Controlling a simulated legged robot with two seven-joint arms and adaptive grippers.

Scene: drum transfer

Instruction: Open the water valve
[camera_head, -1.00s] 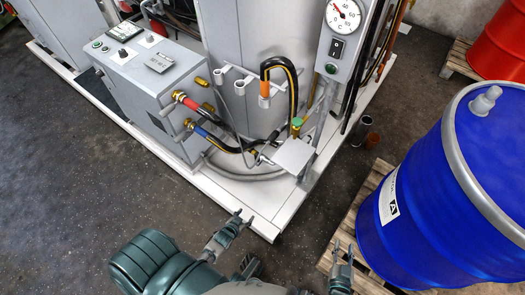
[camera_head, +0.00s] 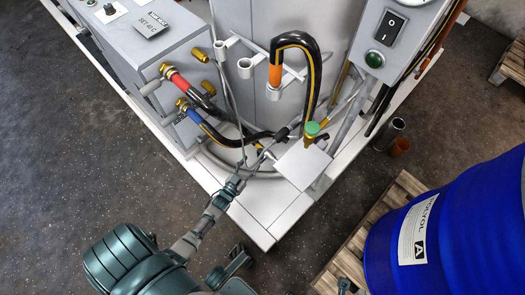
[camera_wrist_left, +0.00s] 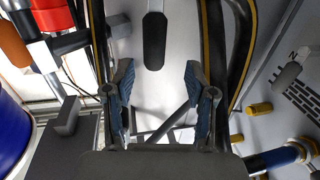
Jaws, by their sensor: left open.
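No part is clearly marked as the water valve. A blue-banded hose (camera_head: 195,117) runs from a brass fitting on the grey cabinet toward dark pipe fittings (camera_head: 281,134) low on the machine. My left gripper (camera_head: 236,180) is over the white base edge, short of these fittings. In the left wrist view its fingers (camera_wrist_left: 160,80) are apart with nothing between them, and a dark rounded handle (camera_wrist_left: 154,42) shows beyond the tips. My right gripper (camera_head: 345,286) barely shows at the bottom edge.
A red-banded hose (camera_head: 180,80) and a black looped hose (camera_head: 310,65) are close by. The grey plate (camera_head: 303,164) juts out near the base corner. A blue drum (camera_head: 455,235) on a wooden pallet (camera_head: 365,228) stands at right. The dark floor at left is clear.

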